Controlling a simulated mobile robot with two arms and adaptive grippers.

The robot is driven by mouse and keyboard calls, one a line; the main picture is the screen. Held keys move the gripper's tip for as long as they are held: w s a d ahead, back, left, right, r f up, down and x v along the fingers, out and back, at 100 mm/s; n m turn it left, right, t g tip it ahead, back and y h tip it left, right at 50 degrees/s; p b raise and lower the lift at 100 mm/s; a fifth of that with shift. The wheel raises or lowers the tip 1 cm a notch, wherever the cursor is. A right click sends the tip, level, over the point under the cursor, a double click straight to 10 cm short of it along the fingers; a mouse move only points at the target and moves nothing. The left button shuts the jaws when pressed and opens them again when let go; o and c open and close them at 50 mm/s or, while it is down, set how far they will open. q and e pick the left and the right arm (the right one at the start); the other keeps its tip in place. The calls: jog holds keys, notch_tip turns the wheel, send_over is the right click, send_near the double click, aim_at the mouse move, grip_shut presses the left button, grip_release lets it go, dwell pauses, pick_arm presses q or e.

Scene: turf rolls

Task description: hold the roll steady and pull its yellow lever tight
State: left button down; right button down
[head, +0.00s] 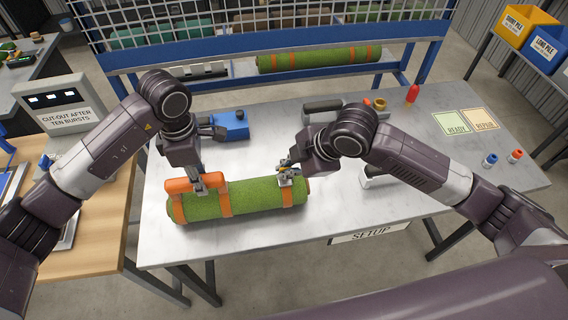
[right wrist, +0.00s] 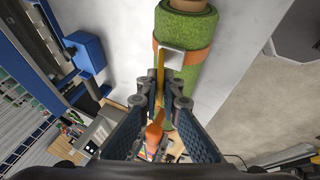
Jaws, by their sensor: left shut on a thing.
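The green turf roll (head: 250,200) lies on the steel table with orange straps around it. Its far end with a brown core shows at the top of the right wrist view (right wrist: 188,75). My left gripper (head: 206,184) is shut on the orange handle (head: 182,185) at the roll's left end. My right gripper (head: 287,168) is over the metal buckle (head: 285,181) on the right strap. In the right wrist view, the yellow lever (right wrist: 160,68) stands between its parted fingers (right wrist: 163,92). Whether they touch it is unclear.
A blue box-shaped tool (head: 231,125) lies behind the roll. Another roll (head: 320,60) rests on the rear rack. A red bottle (head: 412,93), a brass ring (head: 379,104) and ready and repair cards (head: 465,121) are at the right.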

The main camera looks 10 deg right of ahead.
jog(key=s+f+t, duration=0.1)
jog(key=t, duration=0.1)
jog(key=s+n+t, duration=0.1)
jog(key=shift+s+f+t, duration=0.1)
jog(key=shift+f+t, duration=0.25)
jog(key=shift+t, duration=0.05)
jog(key=shift+s+f+t+y, duration=0.15)
jog(key=shift+f+t, duration=0.05)
jog(key=shift+t, duration=0.35)
jog(key=shift+s+f+t+y, duration=0.1)
jog(key=shift+f+t+y, duration=0.1)
jog(key=shift+t, duration=0.35)
jog(key=shift+s+d+f+n+t, duration=0.1)
jog(key=shift+f+n+t, duration=0.2)
jog(key=shift+n+t, duration=0.55)
jog(key=shift+f+m+t, duration=0.1)
jog(key=shift+m+t, duration=0.15)
jog(key=shift+t, duration=0.1)
jog(key=c, duration=2.1)
grip_release()
jog(key=shift+s, duration=0.1)
jog(key=shift+s+y, duration=0.1)
jog(key=shift+y, duration=0.15)
jog(key=v, duration=1.1)
jog(key=shift+s+d+r, duration=0.1)
jog(key=shift+s+r, duration=0.15)
jog(key=shift+s, duration=0.1)
